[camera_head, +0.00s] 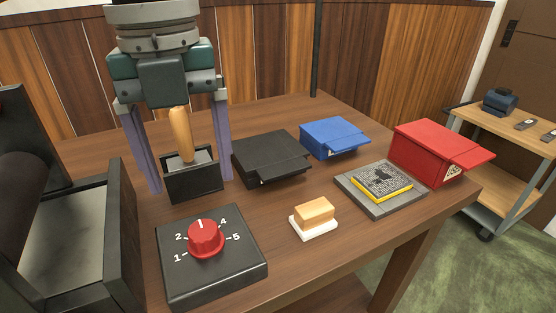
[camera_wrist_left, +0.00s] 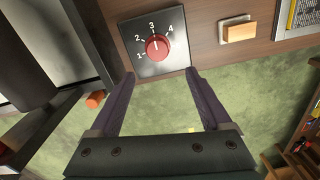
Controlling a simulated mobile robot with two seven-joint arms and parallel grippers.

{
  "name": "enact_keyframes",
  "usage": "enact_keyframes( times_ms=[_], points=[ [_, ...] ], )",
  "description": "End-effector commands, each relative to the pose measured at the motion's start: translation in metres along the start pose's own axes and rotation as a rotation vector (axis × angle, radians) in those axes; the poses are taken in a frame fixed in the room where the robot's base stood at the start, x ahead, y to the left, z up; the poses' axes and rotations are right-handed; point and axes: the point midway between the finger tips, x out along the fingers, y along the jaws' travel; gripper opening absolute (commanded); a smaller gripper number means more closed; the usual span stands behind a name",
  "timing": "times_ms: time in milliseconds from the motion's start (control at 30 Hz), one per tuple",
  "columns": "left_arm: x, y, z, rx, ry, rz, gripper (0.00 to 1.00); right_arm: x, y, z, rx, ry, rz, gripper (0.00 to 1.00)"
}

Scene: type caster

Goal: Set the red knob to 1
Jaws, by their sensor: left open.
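The red knob (camera_head: 206,238) sits on a dark square panel (camera_head: 240,272) with white numbers around it. It also shows in the left wrist view (camera_wrist_left: 157,47), where its white mark points up at the 3. In the head view the 3 does not show. My left gripper (camera_head: 190,184) is open and empty, its fingers pointing down above and behind the panel. In the left wrist view the open fingers (camera_wrist_left: 160,75) lie on either side of the knob's line, apart from it. My right gripper is not in view.
A wooden-handled tool (camera_head: 181,133) stands in a black holder (camera_head: 192,184) behind the panel. A black box (camera_head: 270,158), a blue box (camera_head: 333,137), a red box (camera_head: 430,150), a brush-like block (camera_head: 314,212) and a yellow-edged plate (camera_head: 381,181) stand right.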

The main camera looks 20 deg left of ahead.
Motion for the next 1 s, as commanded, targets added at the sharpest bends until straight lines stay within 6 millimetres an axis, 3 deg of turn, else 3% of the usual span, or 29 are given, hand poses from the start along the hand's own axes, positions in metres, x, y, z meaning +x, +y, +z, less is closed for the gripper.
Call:
enact_keyframes(
  times_ms=[33, 233, 633, 1000],
  points=[
    [0.004, 0.002, 0.005, 0.016, -0.003, 0.005, 0.81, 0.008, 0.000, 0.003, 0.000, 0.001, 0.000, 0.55],
    [0.015, 0.005, 0.007, 0.040, 0.005, 0.015, 0.81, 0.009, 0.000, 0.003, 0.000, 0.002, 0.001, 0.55],
    [0.086, 0.005, 0.007, 0.038, 0.003, 0.013, 0.81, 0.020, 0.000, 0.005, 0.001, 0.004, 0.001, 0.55],
    [0.099, 0.005, 0.007, 0.040, 0.000, 0.012, 0.81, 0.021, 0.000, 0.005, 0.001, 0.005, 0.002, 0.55]
  ],
)
